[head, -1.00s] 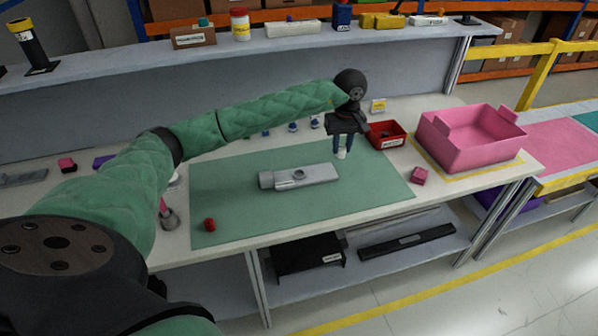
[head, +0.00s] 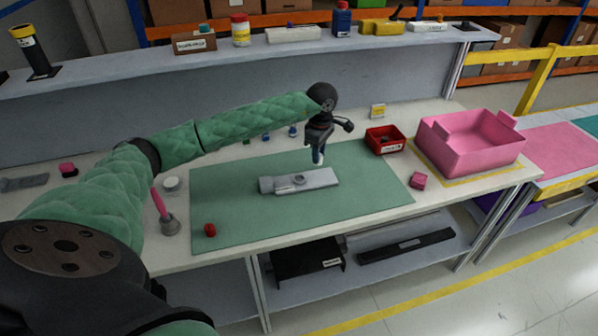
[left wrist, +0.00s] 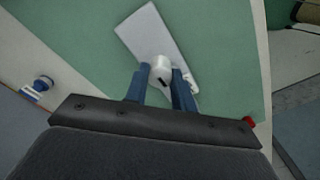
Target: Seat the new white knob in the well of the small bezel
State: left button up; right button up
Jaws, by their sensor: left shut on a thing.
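The grey dashboard module (head: 322,178) lies on the green mat (head: 235,205), with a round small bezel (head: 299,180) on its top. My left gripper (head: 318,159) is above the mat just behind the module, pointing down. It is shut on the white knob, which shows as a small white piece with a dark mark (left wrist: 161,66) between the blue fingers in the left wrist view. The knob is apart from the bezel. The module also shows in the left wrist view (left wrist: 146,32), partly hidden by knob and fingers. My right gripper is not in view.
A red knob-like piece (head: 210,230) lies at the mat's front left. A pink block (head: 419,180), a red bin (head: 386,139) and a large pink crate (head: 470,152) stand to the right.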

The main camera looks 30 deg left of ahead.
pick_arm(q)
jog(key=s+a+f, duration=0.2)
jog(key=a, duration=0.1)
jog(key=s+a+f, duration=0.1)
jog(key=a+f, duration=0.1)
jog(key=shift+s, duration=0.2)
notch_tip(320, 180, down, 4)
jog(key=shift+r, duration=0.25)
jog(key=shift+a+f, duration=0.1)
jog(key=shift+f, duration=0.05)
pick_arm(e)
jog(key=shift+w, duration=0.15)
pick_arm(q)
jog(key=shift+f, duration=0.1)
jog(key=o, duration=1)
jog(key=shift+c, duration=0.2)
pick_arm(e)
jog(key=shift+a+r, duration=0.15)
